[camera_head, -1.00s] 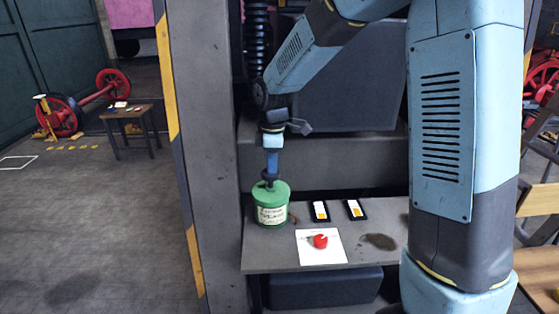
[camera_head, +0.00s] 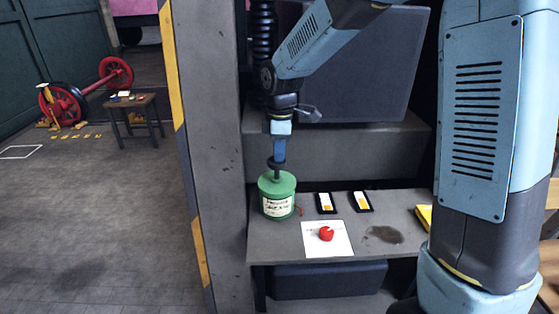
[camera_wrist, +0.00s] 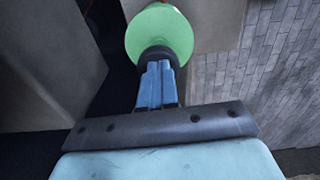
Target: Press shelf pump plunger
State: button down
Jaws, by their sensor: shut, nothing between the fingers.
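The shelf pump is a green can (camera_head: 277,199) with a pale label, upright at the left end of the grey shelf (camera_head: 285,249). Its dark plunger knob (camera_head: 276,163) is on top, directly under my fingertips. My gripper (camera_head: 278,158) points straight down with its blue fingers together and empty. In the wrist view my shut fingers (camera_wrist: 158,62) meet the black knob (camera_wrist: 155,56), with the green can (camera_wrist: 160,32) beyond it. The fingertips seem to touch the knob; the exact contact is partly hidden.
On the shelf are a white sheet (camera_head: 340,246) with a red round object (camera_head: 326,233), two dark cards (camera_head: 326,203) (camera_head: 361,202) and a dark stain. A grey post (camera_head: 213,150) stands close left of the can. A small table (camera_head: 134,106) stands far left.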

notch_tip(320, 180, up, 11)
jog(key=shift+f, duration=0.15)
jog(key=shift+d, duration=0.1)
dwell(1.4)
jog(key=s+d+r+m+t, duration=0.1)
jog(key=s+d+r+m, duration=0.2)
jog(key=s+d+m, duration=0.3)
jog(key=s+d+r+m+t, duration=0.2)
jog(key=s+d+r+m, duration=0.15)
jog(key=d, duration=0.45)
jog(key=s+d+f+m+t, duration=0.1)
jog(key=s+d+m+t, duration=0.1)
jog(key=s+d+m, duration=0.7)
jog(key=s, duration=0.5)
jog(key=shift+d+f, duration=0.35)
jog(key=shift+f, duration=0.05)
